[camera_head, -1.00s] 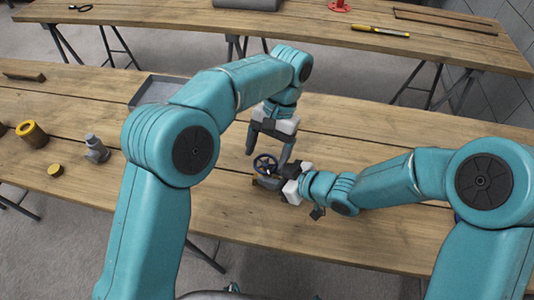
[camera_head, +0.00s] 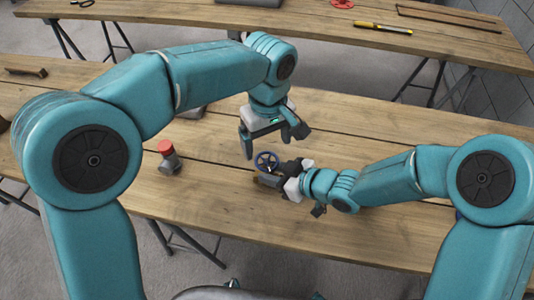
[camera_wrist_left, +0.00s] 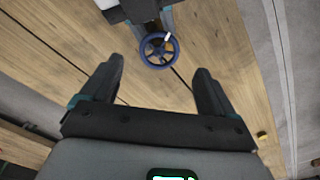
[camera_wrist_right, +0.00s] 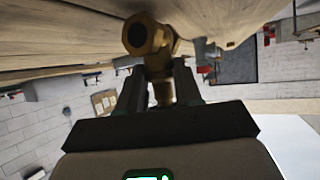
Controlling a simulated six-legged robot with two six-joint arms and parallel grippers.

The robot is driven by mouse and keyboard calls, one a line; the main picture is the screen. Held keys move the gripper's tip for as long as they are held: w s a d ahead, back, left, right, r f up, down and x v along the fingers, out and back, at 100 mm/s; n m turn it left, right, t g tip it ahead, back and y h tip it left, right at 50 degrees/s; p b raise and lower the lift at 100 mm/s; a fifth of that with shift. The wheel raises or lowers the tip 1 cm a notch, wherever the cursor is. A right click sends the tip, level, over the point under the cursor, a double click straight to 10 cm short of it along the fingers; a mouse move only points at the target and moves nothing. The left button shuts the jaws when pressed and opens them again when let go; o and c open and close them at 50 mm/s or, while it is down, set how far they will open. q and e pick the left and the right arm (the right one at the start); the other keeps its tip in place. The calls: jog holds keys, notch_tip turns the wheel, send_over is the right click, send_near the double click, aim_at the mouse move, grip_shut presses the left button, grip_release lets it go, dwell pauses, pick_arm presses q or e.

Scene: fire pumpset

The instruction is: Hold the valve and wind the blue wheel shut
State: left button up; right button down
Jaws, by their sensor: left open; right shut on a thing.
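The valve has a blue handwheel (camera_head: 267,161) on top and a brass body (camera_head: 268,181), low over the near table. My right gripper (camera_head: 285,172) is shut on the valve body from the right; in the right wrist view the brass body (camera_wrist_right: 150,38) shows between and beyond its fingers. My left gripper (camera_head: 274,145) is open and empty, pointing down above and behind the wheel. In the left wrist view its fingers (camera_wrist_left: 158,70) are spread wide, and the blue wheel (camera_wrist_left: 159,50) lies just beyond them, apart from both.
A grey fitting with a red top (camera_head: 168,157) stands on the near table (camera_head: 375,130), left of the valve. My left arm hides much of the table's left side. A yellow tool (camera_head: 383,28) lies on the far table. The near table's right side is mostly clear.

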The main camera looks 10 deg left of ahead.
aim_at(267, 158)
pick_arm(q)
notch_tip(267, 158, down, 6)
jog(key=shift+r, duration=0.25)
jog(key=c, duration=1.1)
jog(key=shift+o, duration=0.2)
jog(key=m, duration=0.4)
jog(key=shift+m, duration=0.4)
jog(key=o, duration=1.1)
jog(key=shift+c, duration=0.2)
